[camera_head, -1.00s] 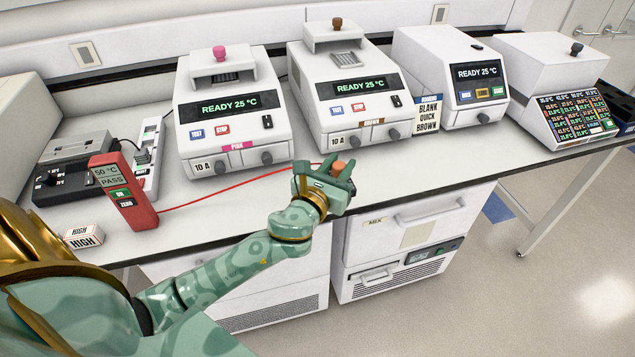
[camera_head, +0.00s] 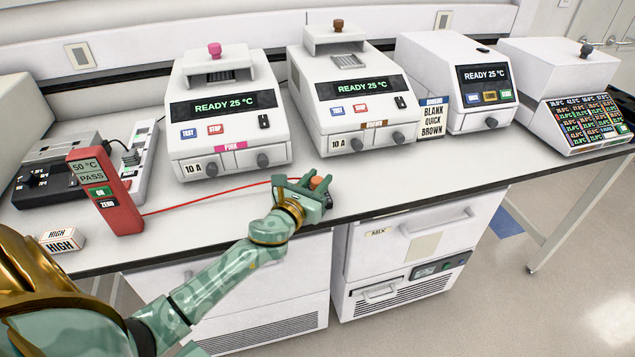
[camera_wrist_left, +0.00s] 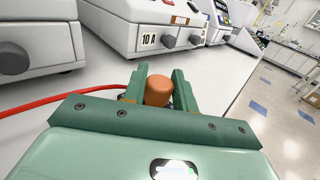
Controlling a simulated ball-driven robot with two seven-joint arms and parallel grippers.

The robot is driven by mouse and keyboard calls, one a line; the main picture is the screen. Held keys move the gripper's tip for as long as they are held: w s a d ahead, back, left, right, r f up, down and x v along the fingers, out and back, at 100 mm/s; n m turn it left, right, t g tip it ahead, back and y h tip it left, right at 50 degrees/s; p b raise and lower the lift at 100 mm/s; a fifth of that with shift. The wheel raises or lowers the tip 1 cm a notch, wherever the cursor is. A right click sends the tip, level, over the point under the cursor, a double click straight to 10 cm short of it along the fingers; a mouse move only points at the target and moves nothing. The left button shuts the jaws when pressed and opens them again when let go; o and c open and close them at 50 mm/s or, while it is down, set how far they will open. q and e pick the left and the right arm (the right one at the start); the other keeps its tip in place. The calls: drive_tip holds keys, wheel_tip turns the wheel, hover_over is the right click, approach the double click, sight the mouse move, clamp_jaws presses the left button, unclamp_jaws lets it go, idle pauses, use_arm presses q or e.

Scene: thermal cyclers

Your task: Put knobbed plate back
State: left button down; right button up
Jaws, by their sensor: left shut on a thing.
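My left gripper (camera_head: 314,185) is shut on an orange-brown knob (camera_head: 317,182), above the front edge of the bench. The knob also shows between the fingers in the left wrist view (camera_wrist_left: 157,89). Whatever plate lies under the knob is hidden by the gripper. A red lead (camera_head: 215,199) runs from a red meter (camera_head: 107,196), reading 50 °C PASS, to the gripper. The pink-labelled cycler (camera_head: 225,140) and the brown-labelled cycler (camera_head: 350,115) stand behind the gripper, both reading READY 25 °C. My right gripper is not in view.
A white cycler (camera_head: 440,70) and a unit with a coloured temperature grid (camera_head: 585,115) stand to the right. A BLANK QUICK BROWN card (camera_head: 432,118) leans there. A HIGH block (camera_head: 61,240) sits at left. The bench front (camera_head: 420,180) is clear.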

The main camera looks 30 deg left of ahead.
use_arm(q)
drive_tip(key=c, duration=1.1)
unclamp_jaws()
drive_tip(key=shift+s, duration=0.2)
drive_tip(key=shift+s+d+r, duration=0.1)
drive_tip(key=shift+s+d, duration=0.05)
drive_tip(key=shift+s, duration=1.8)
drive_tip(key=shift+s+d+f, duration=0.1)
drive_tip(key=shift+s+d, duration=0.05)
drive_tip(key=shift+s, duration=1.75)
drive_tip(key=shift+s+d+r, duration=0.1)
drive_tip(key=shift+s+d, duration=0.05)
drive_tip(key=shift+s, duration=1.8)
